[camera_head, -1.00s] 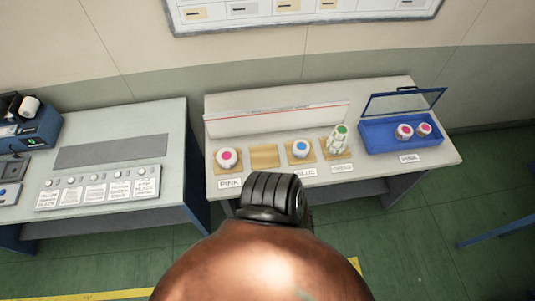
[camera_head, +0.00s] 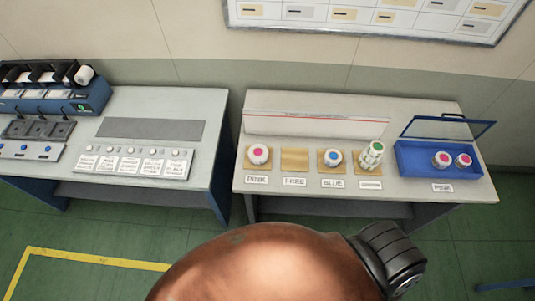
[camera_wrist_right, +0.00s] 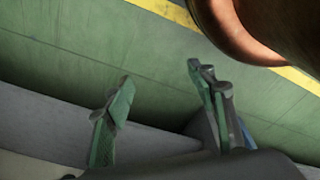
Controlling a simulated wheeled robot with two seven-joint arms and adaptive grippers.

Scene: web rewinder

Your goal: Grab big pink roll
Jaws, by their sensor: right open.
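A white roll with a pink centre (camera_head: 259,154) lies on a tan pad above the PINK label, at the left of the right-hand table (camera_head: 420,194). Two smaller-looking pink-centred rolls (camera_head: 442,160) (camera_head: 464,160) sit in an open blue box (camera_head: 408,168) at the table's right end. My right gripper (camera_wrist_right: 163,100) is open and empty in the right wrist view, with green floor showing between its fingers; no roll is visible there. It is not visible in the head view, so its distance from the rolls is unclear. My left gripper is not in view.
Beside the pink roll are an empty tan pad (camera_head: 295,160), a blue-centred roll (camera_head: 333,158) and a green-topped stack (camera_head: 371,155). A left table (camera_head: 214,130) holds a blue machine (camera_head: 92,98) and a button panel (camera_head: 135,163). A gap separates the tables.

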